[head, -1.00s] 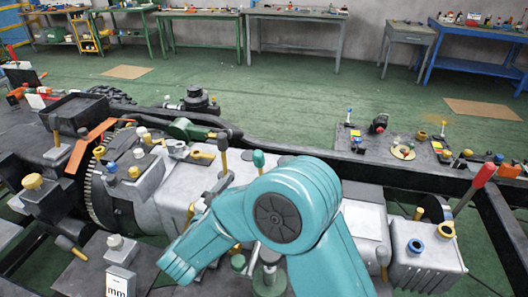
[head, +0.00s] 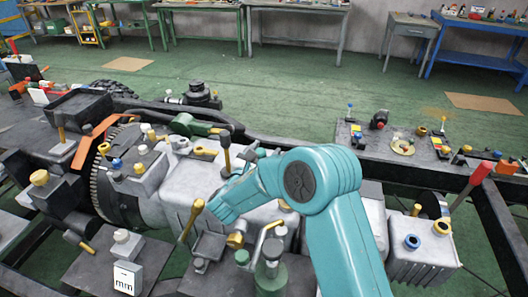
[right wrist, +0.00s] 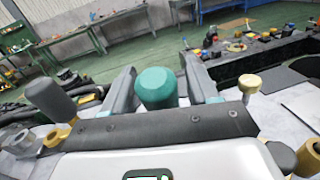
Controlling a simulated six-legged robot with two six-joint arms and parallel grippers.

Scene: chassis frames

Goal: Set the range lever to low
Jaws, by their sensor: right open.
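A lever with a green knob (right wrist: 155,88) stands upright in the right wrist view; I see no label naming it as the range lever. My right gripper (right wrist: 163,92) is open, with one grey finger on each side of the knob. I cannot tell whether either finger touches it. In the head view the right gripper (head: 257,155) is mostly hidden behind my teal arm, over the grey gearbox housing (head: 190,185), and the green knob is hidden. No low marking is readable. My left gripper is not in view.
A dark-handled lever (head: 226,140) stands close left of the gripper. A brass-headed lever (head: 192,215) leans in front of the housing. A red-handled lever (head: 478,178) rises at the right. Black chassis rails (head: 490,225) frame the gearbox. Workbenches stand at the back.

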